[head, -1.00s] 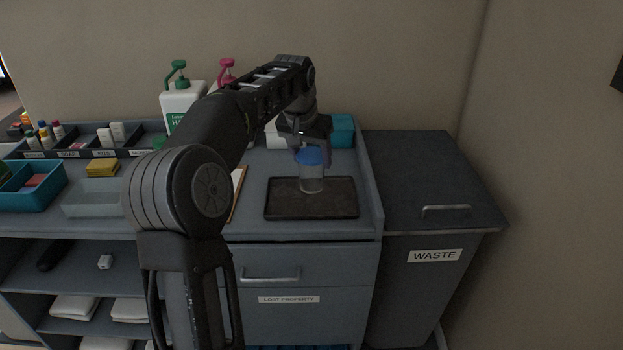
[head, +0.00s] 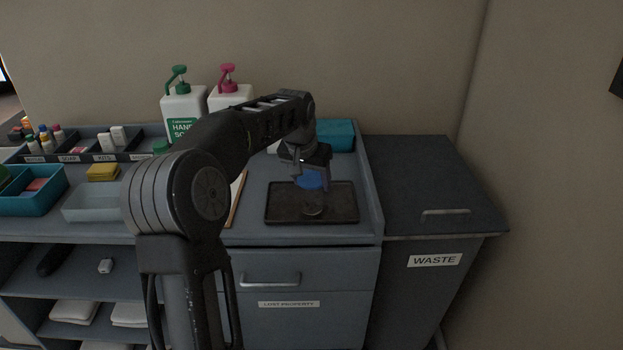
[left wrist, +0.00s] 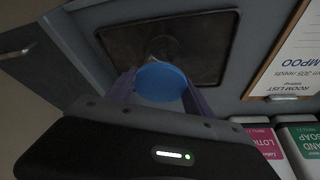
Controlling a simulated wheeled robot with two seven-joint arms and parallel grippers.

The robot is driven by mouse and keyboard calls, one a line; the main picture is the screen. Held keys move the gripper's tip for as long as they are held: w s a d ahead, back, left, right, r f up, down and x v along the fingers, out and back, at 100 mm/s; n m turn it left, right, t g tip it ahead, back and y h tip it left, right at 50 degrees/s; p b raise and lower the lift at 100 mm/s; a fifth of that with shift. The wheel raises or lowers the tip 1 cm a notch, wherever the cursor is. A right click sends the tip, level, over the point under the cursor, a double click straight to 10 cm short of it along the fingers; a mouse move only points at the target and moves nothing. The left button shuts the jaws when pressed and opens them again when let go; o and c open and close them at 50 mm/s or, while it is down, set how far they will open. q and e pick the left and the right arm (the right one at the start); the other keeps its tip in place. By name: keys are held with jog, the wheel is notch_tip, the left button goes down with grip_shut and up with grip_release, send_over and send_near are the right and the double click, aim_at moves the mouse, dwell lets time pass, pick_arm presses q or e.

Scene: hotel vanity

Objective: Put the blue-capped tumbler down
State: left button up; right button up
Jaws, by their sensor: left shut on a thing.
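The blue-capped tumbler (head: 312,181) is upright, with a clear body under its blue cap. My left gripper (head: 311,172) is shut on it near the cap, reaching down from above and behind. The tumbler is over the dark tray (head: 345,214); whether its base touches the tray I cannot tell. In the left wrist view, the blue cap (left wrist: 162,82) lies between the two fingers (left wrist: 158,90), with the tray (left wrist: 215,35) beyond. The tumbler's body is mostly hidden there. My right gripper is not in view.
A raised edge (head: 369,205) borders the counter right of the tray, beside the waste bin (head: 432,185). A clipboard (head: 237,198) lies to the left. A teal box (head: 335,134) and pump bottles (head: 183,104) stand behind. The tray around the tumbler is clear.

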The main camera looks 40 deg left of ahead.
pick_arm(q)
jog(key=o, duration=1.7)
jog(key=shift+f, duration=0.1)
jog(key=shift+o, duration=0.2)
jog(key=v, duration=1.2)
jog(key=shift+b, duration=0.45)
